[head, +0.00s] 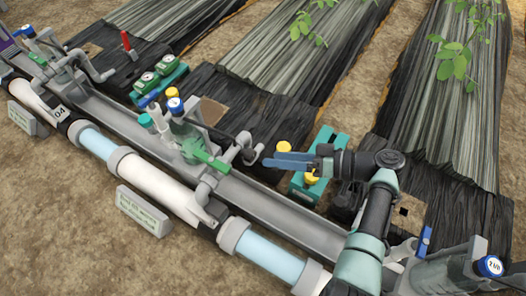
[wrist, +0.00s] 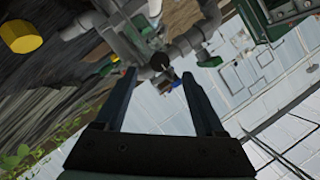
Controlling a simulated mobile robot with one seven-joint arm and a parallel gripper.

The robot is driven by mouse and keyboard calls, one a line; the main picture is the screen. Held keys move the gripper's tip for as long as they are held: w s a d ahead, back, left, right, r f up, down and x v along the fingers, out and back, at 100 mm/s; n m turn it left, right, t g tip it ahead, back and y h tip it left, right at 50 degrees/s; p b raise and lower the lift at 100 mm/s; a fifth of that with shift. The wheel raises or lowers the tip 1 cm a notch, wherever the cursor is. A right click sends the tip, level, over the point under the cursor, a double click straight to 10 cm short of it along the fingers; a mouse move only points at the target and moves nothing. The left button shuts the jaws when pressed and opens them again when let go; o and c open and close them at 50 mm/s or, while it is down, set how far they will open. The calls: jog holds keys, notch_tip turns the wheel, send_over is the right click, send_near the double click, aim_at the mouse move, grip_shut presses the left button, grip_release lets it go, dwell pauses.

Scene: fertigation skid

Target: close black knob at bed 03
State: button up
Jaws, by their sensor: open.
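My gripper (head: 270,161) reaches left over the pipework in the head view, its blue fingers apart and empty. In the wrist view, my gripper (wrist: 158,75) shows two dark fingers with a clear gap. A small round black knob (wrist: 158,61) appears between and just beyond the fingertips, in front of grey pipe fittings. In the head view, a dark end on the grey bent pipe (head: 258,149) lies just left of the fingertips; I cannot tell if it is the same knob. I see no contact. No bed 03 marking is readable.
A green lever (head: 205,156) and a clear filter bowl (head: 187,138) stand left of my gripper. A teal valve block (head: 318,170) with yellow caps sits beside and below it. The main pipe (head: 155,180) runs diagonally in front. A "04" label (head: 60,111) is farther left.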

jog(key=v, duration=0.7)
jog(key=shift+p, duration=0.4)
jog(key=shift+d+r, duration=0.1)
